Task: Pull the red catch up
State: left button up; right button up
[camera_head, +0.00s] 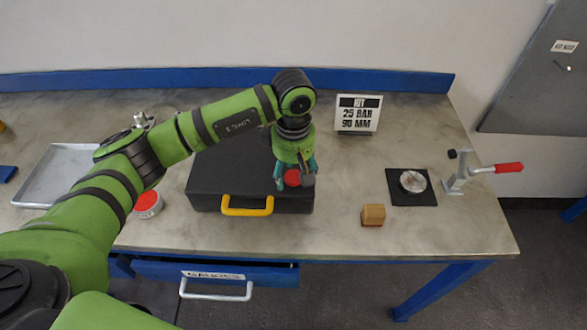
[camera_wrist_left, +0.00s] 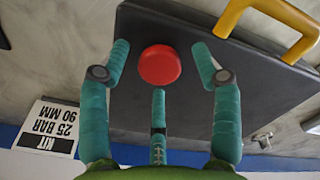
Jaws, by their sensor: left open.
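The red catch (camera_head: 292,177) shows as a round red knob on the lid of a black case (camera_head: 225,170), near the case's right end. In the left wrist view the red catch (camera_wrist_left: 159,64) sits near the middle of the picture, in front of the dark lid. My left gripper (camera_head: 294,184) is over it with its fingers pointing down. In the left wrist view, the teal fingers of my left gripper (camera_wrist_left: 160,68) are spread around the knob, with visible gaps on each side. My right gripper is in neither view.
The case has a yellow handle (camera_head: 247,206) at its front. A wooden block (camera_head: 373,214), a black mat (camera_head: 424,196) with a round disc and a red-handled clamp (camera_head: 456,180) stand to the right. A sign (camera_head: 357,112) stands behind. A drawer (camera_head: 215,272) is below the bench edge.

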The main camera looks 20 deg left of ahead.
aim_at(293, 176)
pick_arm(q)
grip_shut()
jog(key=shift+r+b, duration=0.65)
jog(key=shift+r, duration=0.2)
grip_release()
notch_tip(293, 176, up, 12)
